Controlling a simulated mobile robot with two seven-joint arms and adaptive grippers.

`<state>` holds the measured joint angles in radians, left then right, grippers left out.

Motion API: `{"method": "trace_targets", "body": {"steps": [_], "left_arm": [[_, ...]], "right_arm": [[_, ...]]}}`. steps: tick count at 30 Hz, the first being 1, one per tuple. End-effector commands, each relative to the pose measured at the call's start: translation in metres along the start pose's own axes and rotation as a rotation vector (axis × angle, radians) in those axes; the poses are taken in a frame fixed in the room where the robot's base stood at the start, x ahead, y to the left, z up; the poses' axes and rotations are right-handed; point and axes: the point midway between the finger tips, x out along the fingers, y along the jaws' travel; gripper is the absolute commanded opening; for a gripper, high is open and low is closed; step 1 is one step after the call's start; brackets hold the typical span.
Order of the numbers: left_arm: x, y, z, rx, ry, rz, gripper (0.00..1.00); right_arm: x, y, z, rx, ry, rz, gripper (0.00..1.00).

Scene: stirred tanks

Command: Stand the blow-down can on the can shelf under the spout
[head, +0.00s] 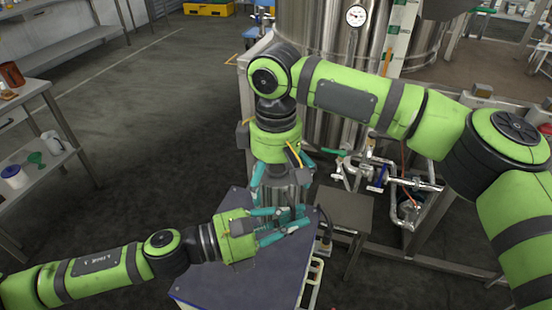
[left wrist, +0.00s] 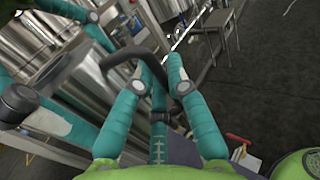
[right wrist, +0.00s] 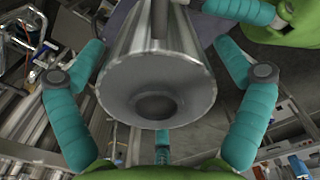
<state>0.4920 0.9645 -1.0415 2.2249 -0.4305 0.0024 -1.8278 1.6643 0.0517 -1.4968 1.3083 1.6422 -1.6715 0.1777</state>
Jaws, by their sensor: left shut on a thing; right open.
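The blow-down can (head: 287,192) is a shiny metal vessel with a dark bent handle. My left gripper (head: 303,218) is shut on its handle (left wrist: 128,62), and the can wall (left wrist: 112,82) stands left of the fingers in the left wrist view. My right gripper (head: 283,180) points down over the can with open fingers, one on either side. The right wrist view shows the can end-on (right wrist: 150,75), with a dark round opening between those fingers. The can shelf (head: 343,207) is a small bare grey stand right of the can. The spout is hard to make out among the pipes.
A steel tank (head: 325,110) rises behind the arms. Pipes and valves (head: 385,180) stand behind and right of the shelf, with a steel frame around them. A bench (head: 45,165) with mugs is at the left. Open dark floor lies between.

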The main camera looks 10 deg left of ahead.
Motion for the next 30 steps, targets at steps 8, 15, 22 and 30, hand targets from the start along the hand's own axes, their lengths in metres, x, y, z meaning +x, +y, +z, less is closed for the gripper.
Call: {"method": "trace_targets", "body": {"steps": [8, 15, 22, 30], "left_arm": [[0.0001, -0.0001, 0.0009, 0.002, -0.001, -0.001, 0.0], [0.0001, 0.0, 0.0008, 0.002, -0.001, 0.0, 0.0], [0.0002, -0.0001, 0.0012, 0.003, -0.002, -0.001, 0.0], [0.0002, 0.0001, 0.0013, 0.002, -0.002, 0.0, 0.43]], "right_arm": [[0.0154, 0.0004, 0.0002, 0.002, 0.0, 0.0, 1.0], [0.0154, 0.0003, 0.0001, 0.001, 0.0, 0.0, 0.88], [0.0153, 0.0, 0.0, 0.001, 0.001, -0.001, 0.45], [0.015, 0.0, -0.0001, 0.001, 0.001, -0.001, 0.45]]}}
